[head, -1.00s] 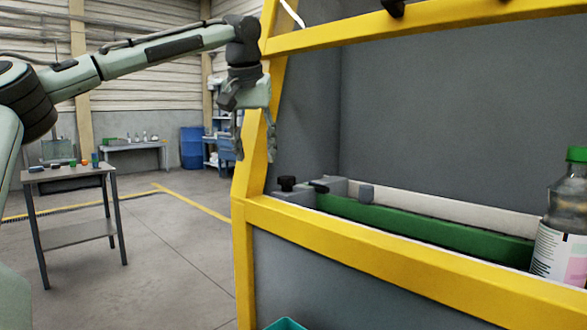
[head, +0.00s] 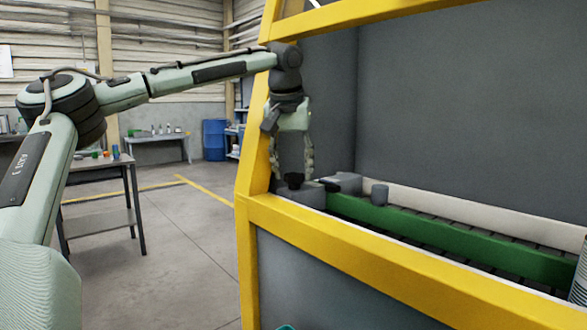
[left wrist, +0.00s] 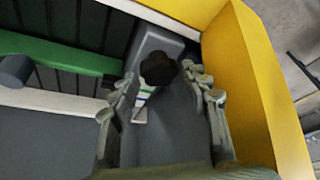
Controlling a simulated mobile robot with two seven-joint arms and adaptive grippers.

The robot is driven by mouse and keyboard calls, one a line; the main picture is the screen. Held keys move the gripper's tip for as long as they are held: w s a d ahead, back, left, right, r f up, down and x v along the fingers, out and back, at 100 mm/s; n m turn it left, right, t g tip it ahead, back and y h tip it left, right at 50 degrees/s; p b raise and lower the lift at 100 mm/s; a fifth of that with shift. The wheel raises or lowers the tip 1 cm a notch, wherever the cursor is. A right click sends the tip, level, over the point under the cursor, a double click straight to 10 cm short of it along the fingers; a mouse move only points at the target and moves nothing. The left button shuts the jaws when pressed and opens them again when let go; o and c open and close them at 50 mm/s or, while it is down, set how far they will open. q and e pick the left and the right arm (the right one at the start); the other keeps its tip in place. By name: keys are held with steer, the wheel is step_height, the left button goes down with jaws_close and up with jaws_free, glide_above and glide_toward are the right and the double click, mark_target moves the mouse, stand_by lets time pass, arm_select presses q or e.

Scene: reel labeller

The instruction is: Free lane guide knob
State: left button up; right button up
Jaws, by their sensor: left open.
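The lane guide knob (head: 294,181) is a small dark round knob on a grey block at the left end of the green lane guide (head: 440,235). It also shows in the left wrist view (left wrist: 158,69). My left gripper (head: 294,170) points down just over the knob, inside the yellow frame. Its fingers are open, one to each side of the knob. In the left wrist view the knob lies between the open fingertips (left wrist: 158,76); I cannot tell whether they touch it. My right gripper is not in view.
The yellow frame (head: 340,255) runs close by the left gripper, with a post at left and a rail in front. A grey peg (head: 379,194) stands beside the guide. A dark lever (head: 346,182) lies near the knob. A small table (head: 98,219) stands at left.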

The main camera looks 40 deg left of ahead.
arm_select(q)
steer(key=shift+w+f, duration=0.1)
steer(key=shift+f, duration=0.1)
steer(key=shift+c, duration=0.5)
steer(key=c, duration=0.7)
steer(key=shift+c, duration=0.5)
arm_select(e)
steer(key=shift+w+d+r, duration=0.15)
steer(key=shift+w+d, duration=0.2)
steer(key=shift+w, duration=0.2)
